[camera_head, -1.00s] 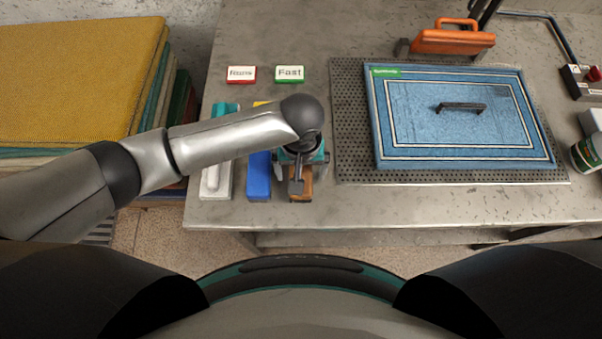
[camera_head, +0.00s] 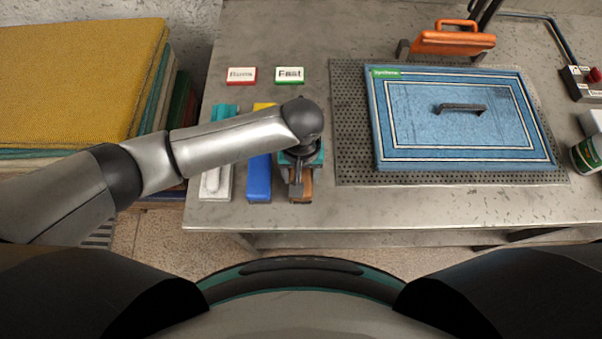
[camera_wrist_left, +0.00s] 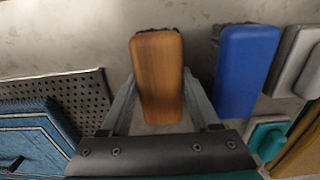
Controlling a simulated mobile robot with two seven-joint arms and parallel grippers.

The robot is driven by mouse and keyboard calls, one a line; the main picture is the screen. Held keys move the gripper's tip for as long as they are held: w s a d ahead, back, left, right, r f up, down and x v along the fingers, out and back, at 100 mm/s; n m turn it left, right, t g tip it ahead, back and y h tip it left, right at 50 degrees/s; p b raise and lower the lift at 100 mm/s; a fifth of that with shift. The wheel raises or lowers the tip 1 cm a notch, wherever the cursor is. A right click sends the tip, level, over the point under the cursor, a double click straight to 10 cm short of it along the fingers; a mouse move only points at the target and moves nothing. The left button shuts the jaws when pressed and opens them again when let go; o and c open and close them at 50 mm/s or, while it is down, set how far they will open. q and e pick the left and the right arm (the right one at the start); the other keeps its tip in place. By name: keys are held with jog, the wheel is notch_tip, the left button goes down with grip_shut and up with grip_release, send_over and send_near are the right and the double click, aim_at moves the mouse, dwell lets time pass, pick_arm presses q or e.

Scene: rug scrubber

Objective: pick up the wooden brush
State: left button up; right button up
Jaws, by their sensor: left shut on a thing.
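The wooden brush has a smooth brown back. In the wrist view the wooden brush (camera_wrist_left: 158,62) stands between the two fingers of my left gripper (camera_wrist_left: 160,90), one finger along each side. In the head view my left gripper (camera_head: 299,180) points down at the front left of the table, shut on the brush. Only a brown part of it (camera_head: 306,188) shows there beneath the wrist. My right gripper is not in view.
A perforated mat (camera_head: 350,150) with a blue rug (camera_head: 450,115) is to the right. Two label blocks (camera_head: 289,75) (camera_head: 241,76) lie behind.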

pick_arm(q)
grip_shut()
notch_tip(320, 180, up, 20)
jog(key=p, duration=0.4)
jog(key=o, duration=0.6)
grip_release()
jog(key=shift+c, duration=0.2)
jog(key=c, duration=0.7)
